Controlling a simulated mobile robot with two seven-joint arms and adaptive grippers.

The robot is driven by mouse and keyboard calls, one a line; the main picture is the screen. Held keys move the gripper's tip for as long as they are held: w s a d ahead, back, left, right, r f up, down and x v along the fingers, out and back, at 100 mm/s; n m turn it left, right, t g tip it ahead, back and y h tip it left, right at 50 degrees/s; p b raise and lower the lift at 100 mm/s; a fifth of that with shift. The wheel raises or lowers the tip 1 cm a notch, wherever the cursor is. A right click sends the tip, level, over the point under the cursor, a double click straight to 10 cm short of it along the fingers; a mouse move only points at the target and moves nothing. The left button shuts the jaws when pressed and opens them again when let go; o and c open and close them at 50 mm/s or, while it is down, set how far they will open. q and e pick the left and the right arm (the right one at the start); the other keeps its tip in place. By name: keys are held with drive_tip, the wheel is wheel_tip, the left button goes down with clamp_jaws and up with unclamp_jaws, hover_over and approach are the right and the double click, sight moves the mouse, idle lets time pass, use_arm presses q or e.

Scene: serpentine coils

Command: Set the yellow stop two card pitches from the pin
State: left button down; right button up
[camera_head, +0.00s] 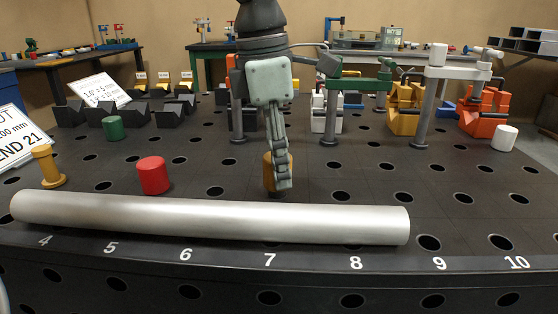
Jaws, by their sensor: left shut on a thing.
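The yellow stop (268,176), an amber cylinder, is in my left gripper (281,172), which is shut on it. The gripper points straight down and its fingers hide part of the stop. The stop is upright at a table hole, behind the pipe and above the number 7. I cannot tell whether it is seated or just above the hole. An amber flanged pin (47,167) stands upright at the left, near number 4. A white card (98,90) with small print stands at the back left. My right gripper is not in view.
A red cylinder (153,175) and green cylinder (114,128) stand left. Clamps (405,108) and black V-blocks (118,112) stand farther back.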

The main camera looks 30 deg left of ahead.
use_arm(q)
drive_tip(key=shift+f, duration=0.15)
drive_tip(key=shift+f+b, duration=0.65)
drive_tip(key=shift+b, duration=0.1)
drive_tip(key=c, duration=0.9)
unclamp_jaws()
drive_tip(key=r, duration=0.8)
drive_tip(key=s+a+r, duration=0.1)
drive_tip(key=r, duration=0.3)
drive_tip(key=shift+f, duration=0.1)
